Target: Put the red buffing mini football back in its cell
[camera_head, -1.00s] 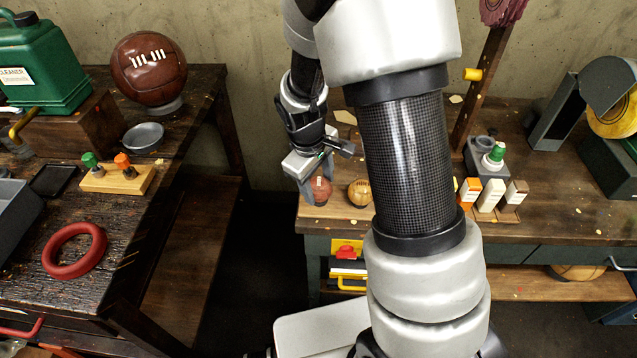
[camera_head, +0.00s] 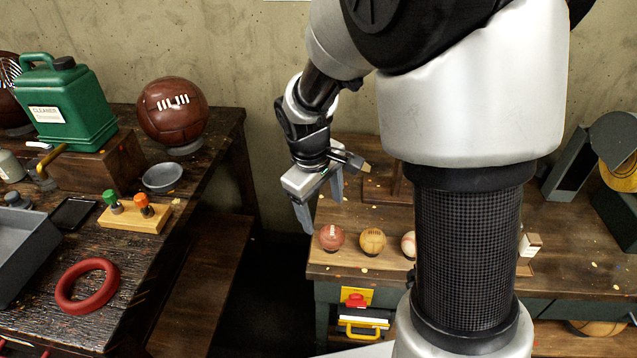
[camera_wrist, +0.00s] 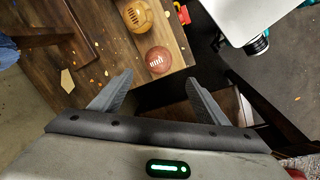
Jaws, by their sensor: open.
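The red mini football (camera_head: 332,237), reddish-brown with white lacing, sits near the left end of the right-hand bench, at the left of a row with a tan ball (camera_head: 372,241) and a white ball (camera_head: 408,243). My gripper (camera_head: 321,215) is open and empty, above and to the left of the red ball, apart from it. In the wrist view, the red ball (camera_wrist: 158,60) lies beyond the gap between my open fingertips (camera_wrist: 158,80), next to the tan ball (camera_wrist: 136,16). I cannot clearly make out its cell; my arm hides part of the bench.
The left bench holds a large brown ball (camera_head: 172,112), a green cleaner can (camera_head: 75,105), a grey bowl (camera_head: 162,177) and a red ring (camera_head: 87,285). A dark gap separates the benches. A yellow-handled case (camera_head: 362,322) sits below the right bench.

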